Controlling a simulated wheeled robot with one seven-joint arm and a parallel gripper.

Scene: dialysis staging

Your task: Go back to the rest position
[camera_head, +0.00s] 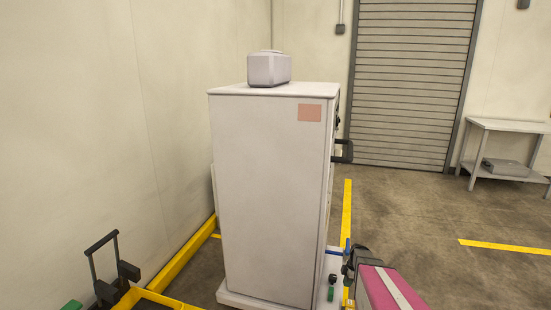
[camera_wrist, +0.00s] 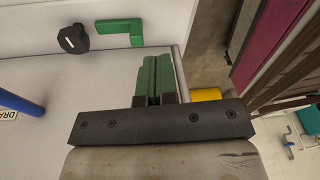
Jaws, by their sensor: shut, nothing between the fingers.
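My gripper (camera_wrist: 157,62) shows in the wrist view with its two green fingers shut together and nothing between them. The fingers lie over a pale grey surface, close to its right edge. A green angled handle (camera_wrist: 122,28) and a black knob (camera_wrist: 73,39) are beyond the fingertips, on a white panel. The fingers look apart from both. In the head view I cannot make out the gripper's fingers. A tall white cabinet (camera_head: 268,190) stands in the middle of that view.
A pale box (camera_head: 268,69) sits on the cabinet. A blue bar (camera_wrist: 20,102) is left of the fingers. A yellow-framed cart (camera_head: 150,297) is at lower left. A steel table (camera_head: 500,126) stands far right. Open floor (camera_head: 420,215) lies right of the cabinet.

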